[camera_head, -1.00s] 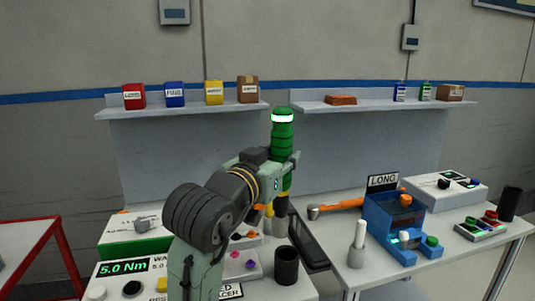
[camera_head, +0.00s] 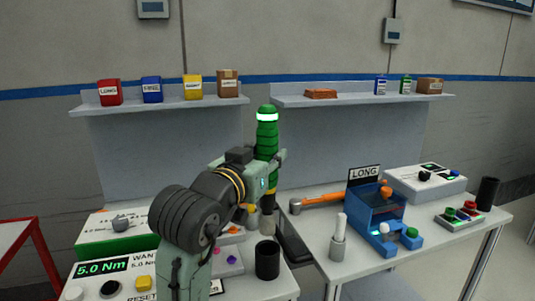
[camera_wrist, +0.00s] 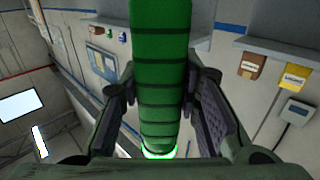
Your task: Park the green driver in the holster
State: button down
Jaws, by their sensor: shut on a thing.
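The green driver (camera_head: 267,145) stands upright, with a glowing white-green ring near its top. My gripper (camera_head: 265,170) is shut around its ribbed green body. In the wrist view the driver (camera_wrist: 165,85) fills the space between the two fingers (camera_wrist: 163,108). A black open cup (camera_head: 267,260) stands nearer on the left table, apart from the driver. I cannot tell for sure which of the cups is the holster.
The left table holds a torque box (camera_head: 100,267) reading 5.0 Nm. A black tray (camera_head: 292,243) lies by the gap between tables. The right table has an orange-handled hammer (camera_head: 320,200), a blue LONG fixture (camera_head: 380,220) and a white-topped holder (camera_head: 338,240). Shelves stand behind.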

aim_at(265, 211)
jog(key=shift+f+b, duration=3.7)
jog(key=shift+f, duration=2.1)
jog(key=c, duration=1.1)
grip_release()
jog(key=shift+f, duration=0.15)
jog(key=shift+s, duration=0.1)
